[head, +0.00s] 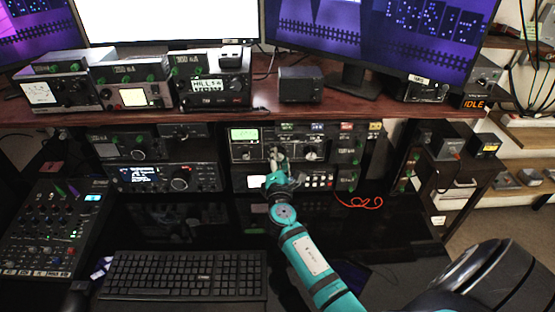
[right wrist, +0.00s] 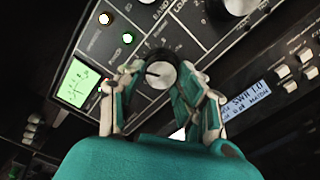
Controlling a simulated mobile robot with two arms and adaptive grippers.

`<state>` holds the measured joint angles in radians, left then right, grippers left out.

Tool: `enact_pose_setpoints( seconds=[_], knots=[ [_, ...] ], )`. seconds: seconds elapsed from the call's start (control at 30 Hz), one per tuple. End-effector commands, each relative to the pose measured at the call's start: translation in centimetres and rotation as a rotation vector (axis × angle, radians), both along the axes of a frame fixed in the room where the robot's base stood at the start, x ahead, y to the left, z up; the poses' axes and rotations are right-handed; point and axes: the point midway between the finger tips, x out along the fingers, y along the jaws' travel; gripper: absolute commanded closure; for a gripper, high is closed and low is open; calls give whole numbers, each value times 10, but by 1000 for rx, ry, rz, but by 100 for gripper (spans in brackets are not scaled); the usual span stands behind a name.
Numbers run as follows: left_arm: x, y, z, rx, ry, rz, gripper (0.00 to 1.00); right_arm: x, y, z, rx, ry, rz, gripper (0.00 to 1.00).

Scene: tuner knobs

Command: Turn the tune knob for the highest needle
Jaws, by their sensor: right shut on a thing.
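The tuner panel (head: 328,151) is the dark unit with a lit green meter (head: 244,134) under the shelf's middle. My right gripper (head: 277,158) reaches up to its front. In the right wrist view, my right gripper's fingers (right wrist: 160,76) are shut on a round silver-faced knob (right wrist: 163,74), one finger on each side. The knob's dark pointer mark points left in that view. Its own label is hidden. The green meter also shows there, left of the knob (right wrist: 76,83); its thin needle is too small to read exactly. My left gripper is not in view.
More knobs sit close above the held one, including a large knob (right wrist: 240,5). A unit with a blue display (right wrist: 248,98) adjoins the panel.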

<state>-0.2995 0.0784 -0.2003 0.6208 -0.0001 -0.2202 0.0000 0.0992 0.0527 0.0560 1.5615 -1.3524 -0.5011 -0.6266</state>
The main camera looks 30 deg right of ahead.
Motion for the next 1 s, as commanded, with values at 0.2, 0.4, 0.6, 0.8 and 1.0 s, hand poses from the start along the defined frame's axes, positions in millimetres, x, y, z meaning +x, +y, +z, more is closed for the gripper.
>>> enact_pose_setpoints(
  seconds=[0.2, 0.4, 0.6, 0.8, 1.0],
  knots=[
    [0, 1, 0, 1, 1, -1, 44, 0, -1, 1, -2, -1, -1, 98],
    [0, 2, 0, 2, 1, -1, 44, 0, -1, 1, -1, -1, -1, 50],
    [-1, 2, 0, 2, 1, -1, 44, 0, 0, 0, 0, -2, 0, 43],
    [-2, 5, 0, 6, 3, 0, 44, -4, 2, -1, 0, 1, 0, 43],
    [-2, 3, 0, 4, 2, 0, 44, -31, 19, -1, 2, 2, 2, 43]
  ],
)
